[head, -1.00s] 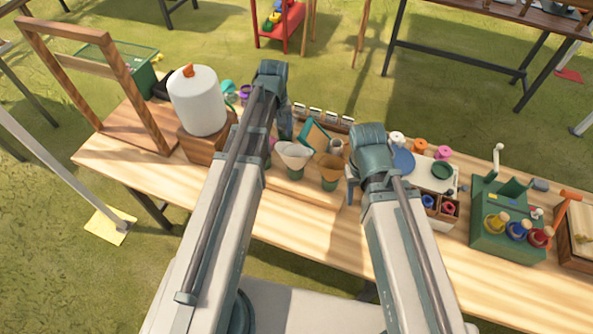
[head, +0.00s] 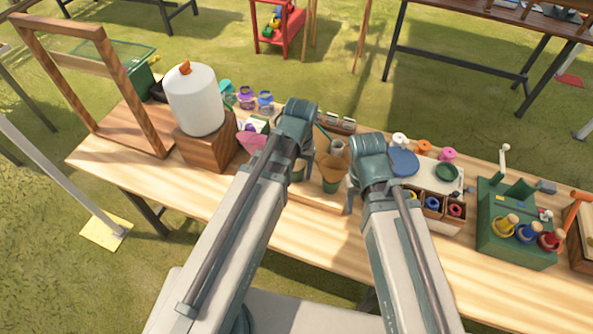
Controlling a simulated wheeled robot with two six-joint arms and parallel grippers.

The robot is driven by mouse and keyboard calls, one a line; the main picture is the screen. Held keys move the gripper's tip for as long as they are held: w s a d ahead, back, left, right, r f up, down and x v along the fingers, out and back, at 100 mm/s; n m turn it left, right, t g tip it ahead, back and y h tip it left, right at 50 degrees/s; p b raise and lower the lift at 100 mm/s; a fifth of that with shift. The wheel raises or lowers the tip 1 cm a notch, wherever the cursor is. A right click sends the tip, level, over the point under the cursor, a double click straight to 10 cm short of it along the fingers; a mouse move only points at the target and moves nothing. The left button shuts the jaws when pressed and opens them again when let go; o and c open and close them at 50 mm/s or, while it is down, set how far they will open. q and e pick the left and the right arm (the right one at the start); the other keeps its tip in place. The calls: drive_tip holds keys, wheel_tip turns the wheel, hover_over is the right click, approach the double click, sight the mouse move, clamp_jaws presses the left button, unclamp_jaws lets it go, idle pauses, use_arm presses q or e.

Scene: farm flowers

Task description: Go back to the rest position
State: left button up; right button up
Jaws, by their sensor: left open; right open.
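My two arms reach forward from the bottom edge over the wooden workbench (head: 170,200). The left arm ends in a teal joint above the bench's middle. The right arm ends in a similar joint a little to its right. The fingers of both grippers are hidden under or behind these links, and I see nothing held. A brown paper cone (head: 331,165) stands between the two arms. The left arm covers most of what is beside the cone.
Small jars (head: 246,98) are behind. Ribbon spools (head: 424,147) and a green box (head: 515,240) stand at right. The bench's front left is clear.

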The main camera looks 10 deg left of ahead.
use_arm(q)
drive_tip(key=s+d+m, duration=0.4)
drive_tip(key=s+d, duration=0.2)
drive_tip(key=s, duration=0.1)
drive_tip(key=shift+s+d+y, duration=0.2)
drive_tip(key=shift+d+y, duration=0.1)
drive_tip(key=shift+d, duration=0.05)
drive_tip(key=shift+r, duration=0.1)
idle(0.9)
